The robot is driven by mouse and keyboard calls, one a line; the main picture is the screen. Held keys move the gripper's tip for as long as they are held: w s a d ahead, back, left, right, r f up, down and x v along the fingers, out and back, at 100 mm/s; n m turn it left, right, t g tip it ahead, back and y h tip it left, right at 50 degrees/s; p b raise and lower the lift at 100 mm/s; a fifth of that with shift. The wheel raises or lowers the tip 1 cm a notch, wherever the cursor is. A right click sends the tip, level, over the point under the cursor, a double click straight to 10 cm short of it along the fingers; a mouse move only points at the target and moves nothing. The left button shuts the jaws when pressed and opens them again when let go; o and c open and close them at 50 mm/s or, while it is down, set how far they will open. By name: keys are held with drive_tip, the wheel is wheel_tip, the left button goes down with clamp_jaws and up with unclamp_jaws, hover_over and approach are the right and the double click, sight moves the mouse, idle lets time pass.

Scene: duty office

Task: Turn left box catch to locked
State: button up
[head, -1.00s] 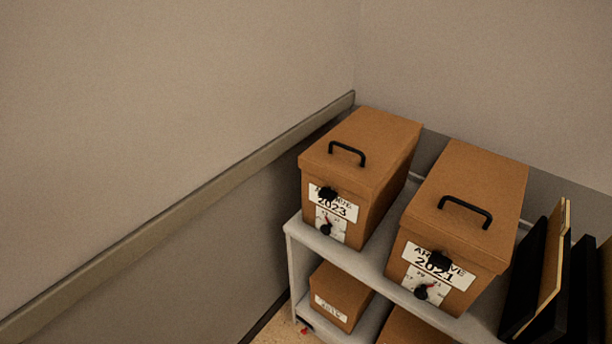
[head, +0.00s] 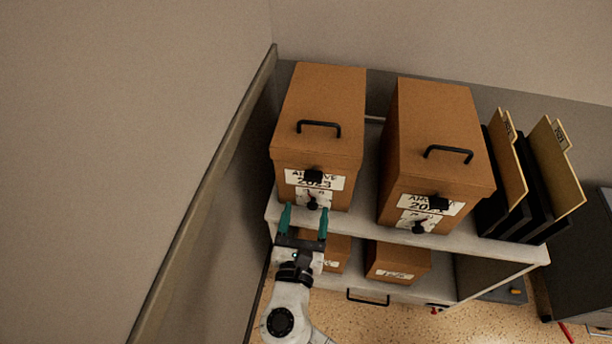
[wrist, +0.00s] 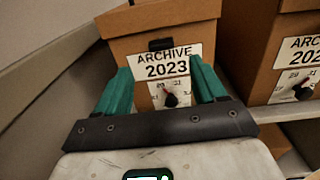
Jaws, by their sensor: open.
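The left box (head: 322,115) is brown, labelled ARCHIVE 2023, and stands on the top shelf. Its catch (head: 312,203) is a small dark knob with a red mark on a white dial plate below the label; it also shows in the wrist view (wrist: 170,99). The red mark points up and slightly left there. My gripper (head: 304,212) has green fingers and is open in front of the box's lower front. In the wrist view the fingers (wrist: 160,80) stand either side of the dial, with the catch between them in the picture. I see no contact with the catch.
A second brown box (head: 432,130) with its own knob (head: 419,227) stands to the right on the same shelf (head: 363,222). Folders (head: 556,165) stand further right. Smaller boxes (head: 398,259) sit on the shelf below. A wall with a rail (head: 215,165) is close on the left.

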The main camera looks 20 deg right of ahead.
sight(312, 181)
drive_tip(key=p+x, duration=0.1)
drive_tip(key=x, duration=0.8)
drive_tip(key=shift+d, duration=0.1)
drive_tip(key=c, duration=1.1)
